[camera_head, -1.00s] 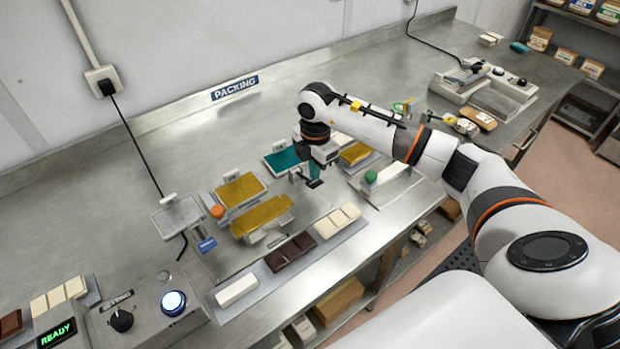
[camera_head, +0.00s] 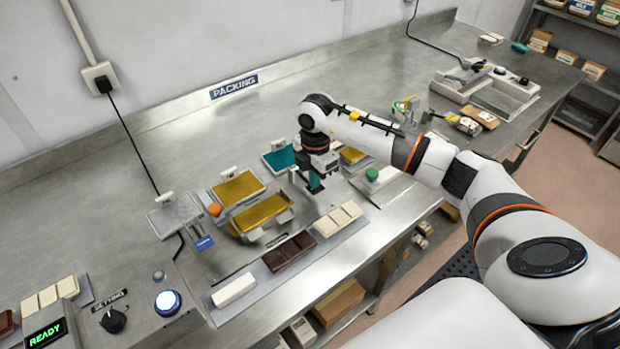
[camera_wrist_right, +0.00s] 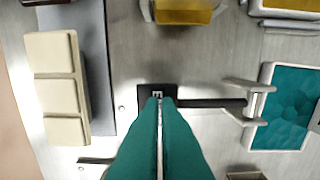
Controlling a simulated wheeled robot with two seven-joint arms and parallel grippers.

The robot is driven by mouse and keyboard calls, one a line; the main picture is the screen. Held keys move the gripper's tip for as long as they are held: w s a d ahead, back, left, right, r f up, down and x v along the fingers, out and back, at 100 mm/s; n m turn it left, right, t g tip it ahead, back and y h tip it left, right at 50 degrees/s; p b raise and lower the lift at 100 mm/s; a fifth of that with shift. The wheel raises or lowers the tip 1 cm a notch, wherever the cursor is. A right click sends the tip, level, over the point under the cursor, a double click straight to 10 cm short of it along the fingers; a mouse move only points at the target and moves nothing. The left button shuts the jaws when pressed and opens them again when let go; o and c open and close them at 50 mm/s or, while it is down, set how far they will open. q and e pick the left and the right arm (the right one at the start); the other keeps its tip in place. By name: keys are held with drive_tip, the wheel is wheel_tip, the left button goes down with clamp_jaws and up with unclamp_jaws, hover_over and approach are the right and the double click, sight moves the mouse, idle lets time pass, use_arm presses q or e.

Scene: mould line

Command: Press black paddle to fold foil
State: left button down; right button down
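My right gripper (camera_head: 315,188) is lowered at the packing bench. In the right wrist view its two teal fingers (camera_wrist_right: 160,102) lie together, with only a thin seam between them and nothing held. The black paddle (camera_wrist_right: 148,95) with a small white mark is right at the fingertips; I cannot tell whether they touch it. A dark rod (camera_wrist_right: 210,103) runs from it to a bracket beside the teal foil (camera_wrist_right: 287,108). The teal foil (camera_head: 279,159) also shows behind my gripper in the head view, where the paddle is mostly hidden. My left gripper is out of view.
Gold foil panels (camera_head: 262,212) stand left of my gripper, near an orange knob (camera_head: 214,209). A green knob (camera_head: 371,174) is to the right. Cream (camera_head: 338,219) and dark (camera_head: 289,252) bars lie along the front strip. A READY display (camera_head: 45,334) glows at lower left.

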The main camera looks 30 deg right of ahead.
drive_tip(key=shift+f+b, duration=0.7)
drive_tip(key=shift+f, duration=0.5)
wheel_tip(320, 180, up, 10)
drive_tip(key=p, duration=0.7)
idle(0.7)
